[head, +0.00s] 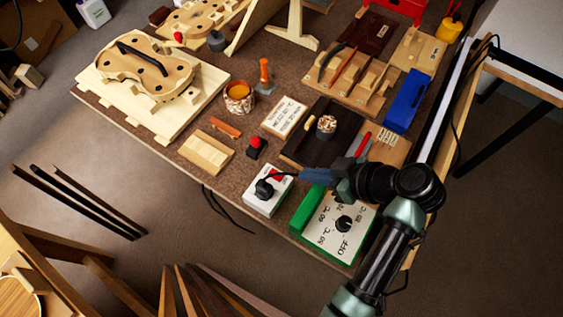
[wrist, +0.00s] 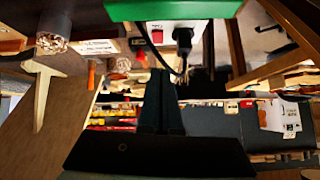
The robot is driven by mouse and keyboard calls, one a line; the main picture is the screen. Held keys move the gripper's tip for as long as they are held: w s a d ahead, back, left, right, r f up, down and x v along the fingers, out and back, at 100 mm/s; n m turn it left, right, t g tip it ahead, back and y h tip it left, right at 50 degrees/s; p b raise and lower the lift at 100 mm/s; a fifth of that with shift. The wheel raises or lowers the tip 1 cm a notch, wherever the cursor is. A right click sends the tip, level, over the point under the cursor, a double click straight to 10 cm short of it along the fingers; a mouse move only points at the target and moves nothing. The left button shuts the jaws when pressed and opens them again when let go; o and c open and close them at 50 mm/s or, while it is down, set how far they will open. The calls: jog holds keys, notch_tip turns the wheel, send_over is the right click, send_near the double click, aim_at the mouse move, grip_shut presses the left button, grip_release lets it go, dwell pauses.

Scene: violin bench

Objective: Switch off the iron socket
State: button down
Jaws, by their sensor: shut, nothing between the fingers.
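The iron socket (head: 262,204) is a white box near the table's front edge, with a black plug (head: 264,188) in it and a red switch (head: 276,175) on its top. My gripper (head: 301,173) is shut and empty. Its fingers point left toward the switch, just to the right of the socket, and look apart from it. In the wrist view the socket shows at the top, with the red switch (wrist: 157,37) beside the plug (wrist: 183,36); my fingertips (wrist: 160,72) are below it in the picture. I cannot tell which way the switch is tipped.
A green-and-white temperature box (head: 343,224) with a black knob stands right of the socket, under my arm. A small red-topped block (head: 256,146) and a pale wooden block (head: 206,153) stand behind and left. A dark cable runs from the plug.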

jog(key=shift+w+d+r+n+t+y, duration=0.1)
jog(key=shift+d+r+n+t+y, duration=0.25)
jog(key=shift+r+n, duration=0.35)
send_over(281, 176)
jog(key=f, duration=0.6)
jog(key=shift+s+d+p, duration=0.15)
jog(key=shift+s+p, duration=0.15)
jog(key=shift+p, duration=0.1)
notch_tip(281, 176, down, 2)
jog(key=shift+w+f, duration=0.15)
jog(key=shift+f, duration=0.1)
jog(key=shift+w+a+f, duration=0.1)
jog(key=shift+a+f, duration=0.1)
jog(key=shift+f, duration=0.65)
